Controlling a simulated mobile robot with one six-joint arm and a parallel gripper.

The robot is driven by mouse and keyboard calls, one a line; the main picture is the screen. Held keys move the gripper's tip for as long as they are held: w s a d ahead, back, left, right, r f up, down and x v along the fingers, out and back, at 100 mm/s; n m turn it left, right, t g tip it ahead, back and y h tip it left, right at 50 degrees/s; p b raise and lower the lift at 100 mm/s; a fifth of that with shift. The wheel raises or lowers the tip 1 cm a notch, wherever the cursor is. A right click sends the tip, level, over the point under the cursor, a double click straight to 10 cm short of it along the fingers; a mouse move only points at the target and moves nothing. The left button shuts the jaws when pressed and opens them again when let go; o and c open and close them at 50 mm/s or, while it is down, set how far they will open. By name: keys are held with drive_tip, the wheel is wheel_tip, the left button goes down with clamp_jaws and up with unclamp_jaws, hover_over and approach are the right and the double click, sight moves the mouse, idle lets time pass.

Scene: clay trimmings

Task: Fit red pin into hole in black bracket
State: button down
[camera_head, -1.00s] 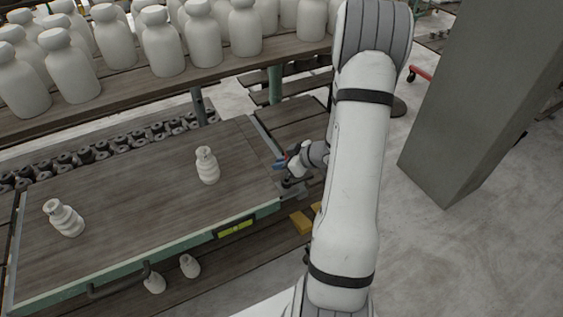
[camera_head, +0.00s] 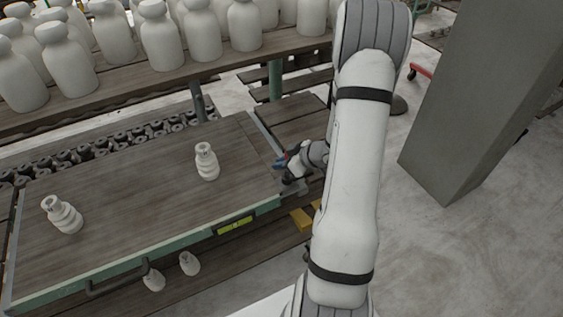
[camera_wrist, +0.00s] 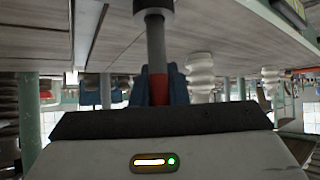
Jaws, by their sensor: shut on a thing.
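My gripper (camera_head: 281,162) is at the right end of the wooden table, beside its metal edge. In the wrist view my gripper's blue fingers (camera_wrist: 177,84) are shut on the red pin (camera_wrist: 158,88). Only a red section shows between the fingers; a grey shaft runs from it to a dark collar at the top edge of that view. I cannot tell whether that collar is part of the black bracket or whether the shaft is inside it. The bracket cannot be made out clearly in the head view, where my wrist hides much of that spot.
Two white ribbed vases (camera_head: 206,161) (camera_head: 62,214) stand on the wooden table (camera_head: 130,200). Large white bottles (camera_head: 161,40) fill the shelf behind. A grey pillar (camera_head: 480,100) stands at the right. Yellow blocks (camera_head: 301,219) lie below the table's right end.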

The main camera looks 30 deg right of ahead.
drive_tip(key=shift+f+b, duration=1.35)
drive_tip(key=shift+f, duration=0.8)
drive_tip(key=c, duration=1.3)
unclamp_jaws()
drive_tip(key=shift+c, duration=0.2)
drive_tip(key=v, duration=0.7)
drive_tip(key=shift+s+r, duration=0.25)
drive_tip(key=shift+s, duration=0.05)
drive_tip(key=shift+d, duration=0.2)
